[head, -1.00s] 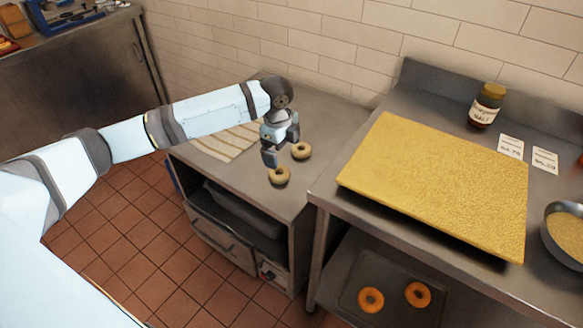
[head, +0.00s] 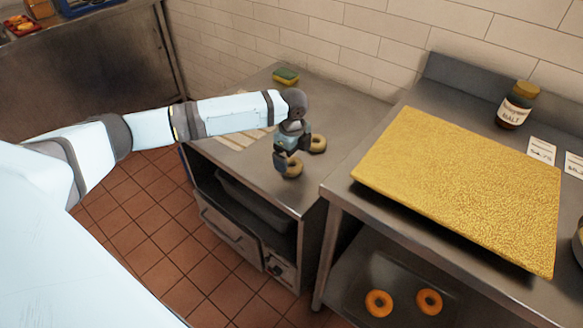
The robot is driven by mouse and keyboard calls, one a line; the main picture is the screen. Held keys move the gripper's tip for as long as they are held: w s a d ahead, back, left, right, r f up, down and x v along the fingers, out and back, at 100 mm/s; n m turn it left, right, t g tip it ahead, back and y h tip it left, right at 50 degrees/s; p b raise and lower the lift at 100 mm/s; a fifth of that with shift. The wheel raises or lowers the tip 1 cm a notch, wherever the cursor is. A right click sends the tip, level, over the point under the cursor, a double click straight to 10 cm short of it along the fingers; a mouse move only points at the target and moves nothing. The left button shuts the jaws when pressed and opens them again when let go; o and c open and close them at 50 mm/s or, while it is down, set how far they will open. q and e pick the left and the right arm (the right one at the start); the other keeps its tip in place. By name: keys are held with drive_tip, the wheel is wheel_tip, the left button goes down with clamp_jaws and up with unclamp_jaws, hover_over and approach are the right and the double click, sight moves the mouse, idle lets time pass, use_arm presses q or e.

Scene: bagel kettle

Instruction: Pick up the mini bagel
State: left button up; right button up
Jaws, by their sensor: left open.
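Two pale mini bagels are on the lower steel counter (head: 345,112). The nearer bagel (head: 293,170) lies close to the counter's front edge, and the farther bagel (head: 318,144) lies behind it to the right. My left gripper (head: 283,163) is open and points down at the nearer bagel. Its fingers overlap that bagel's left part in the picture; I cannot tell whether they touch it. My left forearm crosses the counter and hides part of a striped cloth. My right gripper is not in view.
A large yellow grainy board (head: 460,185) covers much of the right counter, with a malt jar (head: 516,106) behind it. Two orange bagels (head: 379,303) lie on a tray on the shelf below. A sponge (head: 286,76) sits by the tiled wall.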

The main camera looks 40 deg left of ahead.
sight(291, 163)
use_arm(q)
drive_tip(key=f, duration=0.3)
drive_tip(key=shift+a+f+b, duration=0.2)
drive_tip(key=shift+f+b, duration=0.15)
drive_tip(key=c, duration=1)
drive_tip(key=shift+o, duration=0.2)
drive_tip(key=shift+r, duration=0.1)
wheel_tip(291, 163, up, 20)
drive_tip(key=p, duration=0.4)
